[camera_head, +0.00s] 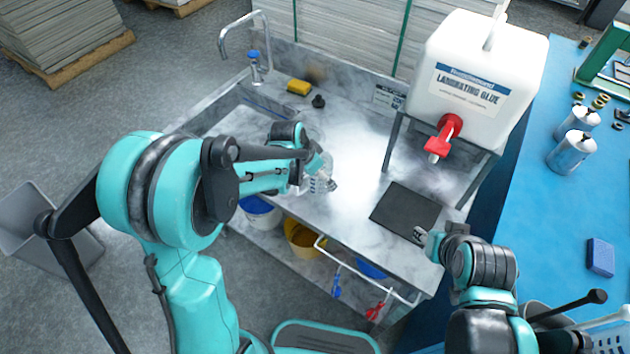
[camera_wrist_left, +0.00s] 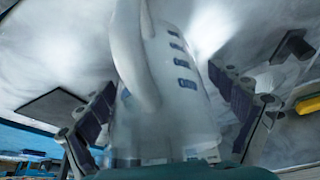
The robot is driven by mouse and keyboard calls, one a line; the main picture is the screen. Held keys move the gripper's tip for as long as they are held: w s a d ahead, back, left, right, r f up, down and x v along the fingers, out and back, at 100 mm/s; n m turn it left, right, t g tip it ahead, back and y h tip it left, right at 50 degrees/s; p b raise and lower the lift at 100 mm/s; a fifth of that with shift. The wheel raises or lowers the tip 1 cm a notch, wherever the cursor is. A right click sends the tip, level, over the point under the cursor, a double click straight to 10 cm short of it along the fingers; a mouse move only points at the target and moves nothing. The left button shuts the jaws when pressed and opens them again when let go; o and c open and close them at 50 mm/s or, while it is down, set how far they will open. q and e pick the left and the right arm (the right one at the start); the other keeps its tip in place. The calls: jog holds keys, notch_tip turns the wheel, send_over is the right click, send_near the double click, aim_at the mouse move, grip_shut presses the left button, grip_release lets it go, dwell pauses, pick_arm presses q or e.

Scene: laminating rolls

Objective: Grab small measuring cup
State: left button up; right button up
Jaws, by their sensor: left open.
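A small translucent measuring cup (camera_wrist_left: 180,95) with blue marks and a white handle fills the middle of the left wrist view. My left gripper (camera_wrist_left: 163,82) is open, with one dark finger on each side of the cup; I cannot tell whether they touch it. In the head view, the left gripper (camera_head: 327,174) is over the metal sink counter, and part of the clear cup (camera_head: 318,185) shows at its fingers. The rest of the cup is hidden by the gripper. My right gripper (camera_head: 424,238) is at the counter's right front edge, beside a black mat; its opening is unclear.
A white glue tank (camera_head: 478,72) with a red tap (camera_head: 444,138) stands on a frame at the back right. The black mat (camera_head: 405,212) lies below it. A faucet (camera_head: 246,36), a blue-capped bottle (camera_head: 256,68) and a yellow sponge (camera_head: 299,88) are near the sink's back.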

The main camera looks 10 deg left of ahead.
pick_arm(q)
jog(key=shift+w+f, duration=0.1)
jog(key=shift+f, duration=0.15)
jog(key=shift+r, duration=0.15)
jog(key=shift+c, duration=0.9)
jog(key=c, duration=1.1)
